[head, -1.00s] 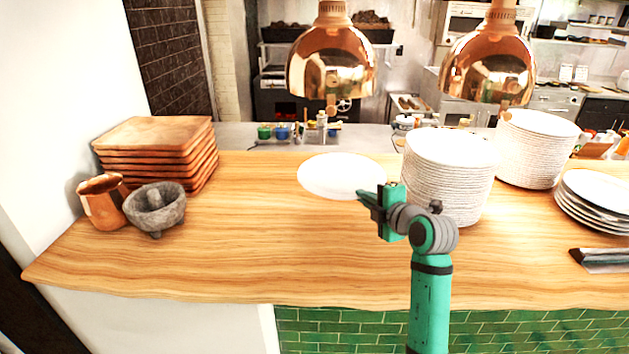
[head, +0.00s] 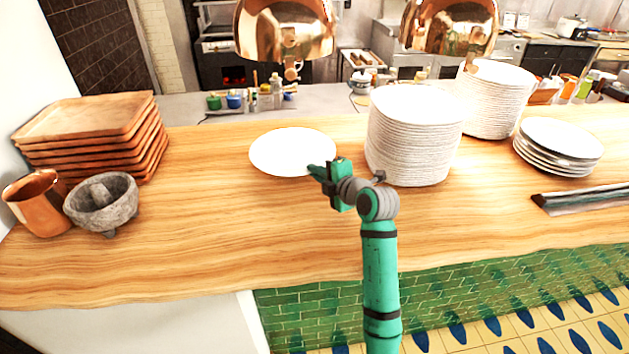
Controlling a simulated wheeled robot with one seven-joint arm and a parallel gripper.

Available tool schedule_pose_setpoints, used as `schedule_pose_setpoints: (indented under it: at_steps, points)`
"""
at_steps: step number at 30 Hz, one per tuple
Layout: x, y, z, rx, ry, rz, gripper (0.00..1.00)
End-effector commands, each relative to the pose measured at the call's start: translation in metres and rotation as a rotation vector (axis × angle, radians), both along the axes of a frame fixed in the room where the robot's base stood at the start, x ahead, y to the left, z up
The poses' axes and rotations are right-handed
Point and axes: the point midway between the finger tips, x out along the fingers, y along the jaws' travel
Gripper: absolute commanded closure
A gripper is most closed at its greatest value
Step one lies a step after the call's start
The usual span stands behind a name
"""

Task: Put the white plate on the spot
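The white plate (head: 285,152) lies flat in view at the back middle of the wooden counter, left of the tall plate stack and apart from it. My gripper (head: 316,172) is at the plate's near right edge, its fingertips overlapping the rim in the picture. I cannot tell whether the fingers are open or closed on the rim, or whether the plate touches the counter. No marked spot is visible on the counter.
A tall plate stack (head: 415,145) stands right of my gripper, with another stack (head: 497,105) behind it and low plates (head: 558,148) further right. Wooden trays (head: 95,140), a copper mug (head: 38,205) and a stone mortar (head: 102,208) stand left. Copper lamps (head: 285,30) hang above. The front middle is clear.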

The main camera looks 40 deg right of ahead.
Motion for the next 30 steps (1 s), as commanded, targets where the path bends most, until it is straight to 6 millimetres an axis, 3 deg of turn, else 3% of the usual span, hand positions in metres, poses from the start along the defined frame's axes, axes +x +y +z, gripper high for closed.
schedule_pose_setpoints:
  at_steps: [8,19,22,30]
  points:
    - [0.000,0.001,-0.030,0.000,-0.002,0.001,1.00]
    - [0.001,0.001,-0.034,-0.002,-0.004,0.001,1.00]
    - [0.001,0.001,-0.036,0.000,0.001,0.002,0.78]
    - [0.001,0.001,-0.036,0.000,0.001,0.002,0.78]
